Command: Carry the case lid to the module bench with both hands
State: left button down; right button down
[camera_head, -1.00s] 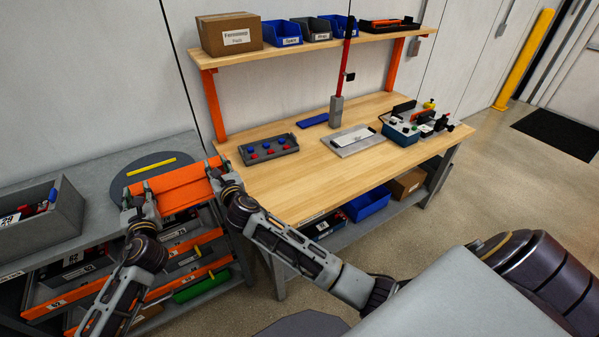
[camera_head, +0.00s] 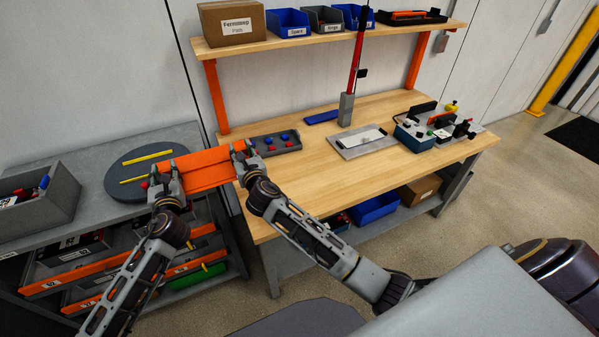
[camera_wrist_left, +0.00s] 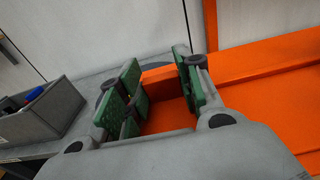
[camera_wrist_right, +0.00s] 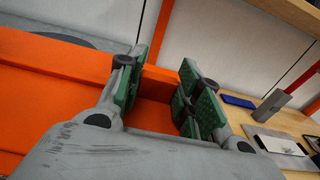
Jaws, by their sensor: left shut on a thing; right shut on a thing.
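The orange case lid (camera_head: 206,170) hangs between my two grippers, seen in front of the left edge of the wooden-topped bench (camera_head: 330,190). My left gripper (camera_head: 165,182) is shut on the lid's left end. The lid also fills much of the left wrist view (camera_wrist_left: 265,95), with green finger pads on both sides of its edge. My right gripper (camera_head: 243,156) is shut on the lid's right end, which shows in the right wrist view (camera_wrist_right: 55,85). The head view does not clearly show the lid's height above the bench.
A grey tray with red and blue parts (camera_head: 288,145) lies on the bench behind the lid's right end. A grey plate (camera_head: 352,149) and a blue fixture (camera_head: 412,136) stand farther right. The front middle of the bench top is clear. A grey table with a round disc (camera_head: 118,190) is at left.

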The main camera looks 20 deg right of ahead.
aim_at(297, 180)
jog(key=i+l, duration=0.1)
jog(key=l, duration=1.55)
jog(key=i, duration=0.05)
